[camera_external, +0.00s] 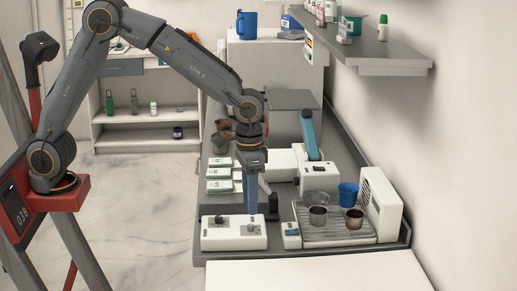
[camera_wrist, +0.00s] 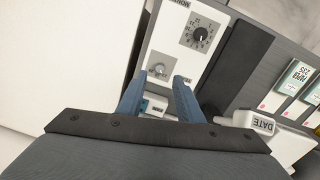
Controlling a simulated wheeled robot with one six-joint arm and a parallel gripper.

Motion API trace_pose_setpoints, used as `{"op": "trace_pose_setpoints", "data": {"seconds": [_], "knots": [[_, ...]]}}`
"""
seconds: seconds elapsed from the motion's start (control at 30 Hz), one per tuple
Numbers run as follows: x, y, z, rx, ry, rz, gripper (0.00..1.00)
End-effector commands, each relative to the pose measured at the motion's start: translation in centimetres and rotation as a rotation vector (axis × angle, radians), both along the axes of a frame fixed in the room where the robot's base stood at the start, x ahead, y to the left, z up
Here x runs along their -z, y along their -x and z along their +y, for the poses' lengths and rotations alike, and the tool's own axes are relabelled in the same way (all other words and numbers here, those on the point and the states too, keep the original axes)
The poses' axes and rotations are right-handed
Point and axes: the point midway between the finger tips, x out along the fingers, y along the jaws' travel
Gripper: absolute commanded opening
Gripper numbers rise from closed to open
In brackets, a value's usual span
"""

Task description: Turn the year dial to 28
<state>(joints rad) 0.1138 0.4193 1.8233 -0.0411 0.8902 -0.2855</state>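A white box (camera_external: 232,241) with dials on its top stands at the front of the grey counter. Its panel (camera_wrist: 168,42) fills the top middle of the wrist view. A black dial (camera_wrist: 201,35) has a ring of numbers on a grey plate. A smaller grey dial (camera_wrist: 160,69) lies just beyond my fingertips. I cannot read which one is the year dial or its setting. My gripper (camera_external: 252,213) points down over the box's right part. In the wrist view its blue fingers (camera_wrist: 164,82) are apart, with no grip visible on the grey dial.
A white and teal item (camera_external: 291,234) stands right of the box, beside a ridged tray (camera_external: 335,238) with cups. Small boxes (camera_external: 219,174) stand behind. A wall shelf (camera_external: 390,55) overhangs the right.

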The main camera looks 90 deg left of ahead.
Motion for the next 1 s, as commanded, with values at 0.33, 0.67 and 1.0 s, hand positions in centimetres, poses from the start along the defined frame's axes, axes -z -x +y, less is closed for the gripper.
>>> {"op": "trace_pose_setpoints", "data": {"seconds": [0.33, 0.67, 1.0], "knots": [[4.9, 0.1, -0.2, 0.001, -0.001, 0.002, 0.33], [6.0, 0.1, -0.2, 0.001, 0.000, -0.001, 0.33], [6.0, 0.1, -0.2, 0.001, 0.000, -0.001, 0.00]]}}
